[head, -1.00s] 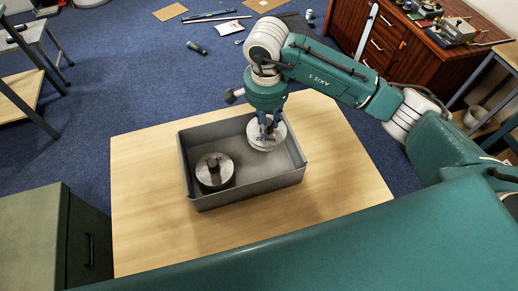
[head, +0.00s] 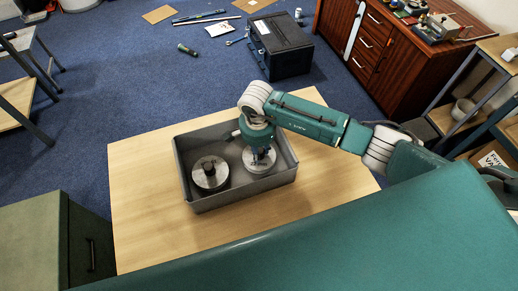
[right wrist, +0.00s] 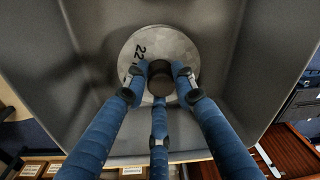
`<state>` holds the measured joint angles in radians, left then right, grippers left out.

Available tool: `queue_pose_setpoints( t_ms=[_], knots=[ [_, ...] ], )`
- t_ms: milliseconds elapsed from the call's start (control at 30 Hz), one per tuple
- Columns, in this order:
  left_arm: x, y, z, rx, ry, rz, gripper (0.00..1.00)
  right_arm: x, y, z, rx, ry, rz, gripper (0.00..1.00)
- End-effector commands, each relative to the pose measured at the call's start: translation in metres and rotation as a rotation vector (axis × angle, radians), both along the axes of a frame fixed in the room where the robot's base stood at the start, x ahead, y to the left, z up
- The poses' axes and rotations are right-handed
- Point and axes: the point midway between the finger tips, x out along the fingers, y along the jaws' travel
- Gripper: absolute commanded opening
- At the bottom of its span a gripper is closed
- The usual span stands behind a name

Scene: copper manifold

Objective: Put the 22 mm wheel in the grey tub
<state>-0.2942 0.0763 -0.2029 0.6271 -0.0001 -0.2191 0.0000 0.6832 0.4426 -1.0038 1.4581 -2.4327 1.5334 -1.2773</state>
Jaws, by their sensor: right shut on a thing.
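The grey tub (head: 247,196) stands on the wooden table. The 22 mm wheel (head: 262,167), a pale metal disc with a dark knob, is inside the tub's right half, low down. In the right wrist view the wheel (right wrist: 150,43) shows the digits 22 and has the tub floor behind it. My right gripper (head: 261,154) points down into the tub; its blue fingers (right wrist: 161,80) are closed around the wheel's knob. I cannot tell whether the wheel touches the tub floor. My left gripper is not in view.
A second metal wheel (head: 209,182) with a dark knob sits in the tub's left half, beside the 22 mm wheel. Bare tabletop (head: 145,215) surrounds the tub. A green cabinet (head: 35,235) stands at the left, and a black box (head: 281,50) is on the floor behind.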

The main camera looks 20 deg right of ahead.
Motion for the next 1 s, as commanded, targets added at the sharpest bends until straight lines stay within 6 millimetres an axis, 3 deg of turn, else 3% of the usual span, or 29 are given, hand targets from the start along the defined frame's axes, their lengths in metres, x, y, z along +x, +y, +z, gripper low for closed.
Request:
queue_pose_setpoints(
  t_ms=[200,233,300,733,1000],
  knots=[
    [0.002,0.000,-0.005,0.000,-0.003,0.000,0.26,0.001,0.000,-0.003,0.000,-0.002,0.000,0.00],
    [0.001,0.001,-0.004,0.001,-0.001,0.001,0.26,0.001,0.000,-0.002,0.000,-0.001,0.000,0.30],
    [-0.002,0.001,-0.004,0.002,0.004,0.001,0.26,0.000,0.000,-0.002,0.000,0.000,0.000,0.44],
    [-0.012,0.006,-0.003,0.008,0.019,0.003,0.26,0.001,0.000,0.005,0.000,-0.002,0.001,0.45],
    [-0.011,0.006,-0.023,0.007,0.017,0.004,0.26,-0.001,0.002,0.056,0.000,-0.008,0.002,0.45]
  ],
)
